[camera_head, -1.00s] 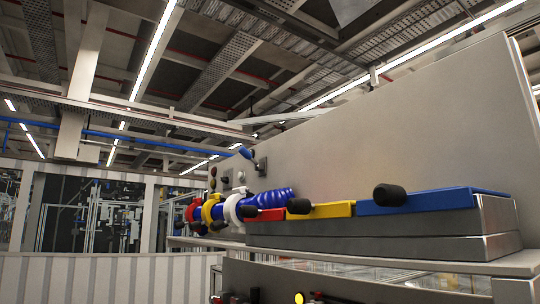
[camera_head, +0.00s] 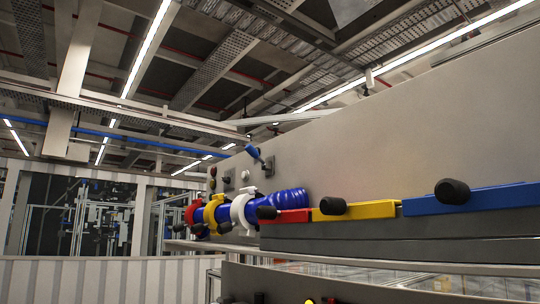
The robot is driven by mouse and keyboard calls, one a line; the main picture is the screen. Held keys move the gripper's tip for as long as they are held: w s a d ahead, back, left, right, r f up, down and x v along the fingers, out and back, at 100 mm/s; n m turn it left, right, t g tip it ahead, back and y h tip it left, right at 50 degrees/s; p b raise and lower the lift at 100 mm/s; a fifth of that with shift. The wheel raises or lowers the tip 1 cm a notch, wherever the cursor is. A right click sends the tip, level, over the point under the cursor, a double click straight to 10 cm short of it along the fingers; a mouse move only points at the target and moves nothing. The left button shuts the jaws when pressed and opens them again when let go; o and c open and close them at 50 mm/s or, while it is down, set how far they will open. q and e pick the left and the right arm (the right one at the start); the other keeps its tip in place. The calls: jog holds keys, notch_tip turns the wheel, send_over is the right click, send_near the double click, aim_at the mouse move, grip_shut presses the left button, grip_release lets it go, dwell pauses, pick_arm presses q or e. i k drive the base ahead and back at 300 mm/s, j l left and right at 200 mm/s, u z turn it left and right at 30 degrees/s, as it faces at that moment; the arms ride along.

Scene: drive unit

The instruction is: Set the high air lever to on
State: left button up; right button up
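A lever with a blue handle (camera_head: 252,151) sticks out from a dark mount on the grey panel, left of centre. Its handle tilts up and to the left. I cannot read any label, so I cannot tell if it is the high air lever. Lower right on a grey ledge are a red block (camera_head: 292,216), a yellow block (camera_head: 365,210) and a blue block (camera_head: 480,200), each with a black knob in front. Neither of my grippers shows in this view.
A blue hose (camera_head: 290,203) with red, yellow and white collars (camera_head: 243,211) runs along the panel below the lever. The large grey panel (camera_head: 400,130) fills the right side. A fence (camera_head: 80,280) stands at the left.

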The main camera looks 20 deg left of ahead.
aim_at(251, 150)
jog(key=j+z, duration=0.45)
jog(key=j, duration=3.2)
jog(key=i+z, duration=0.05)
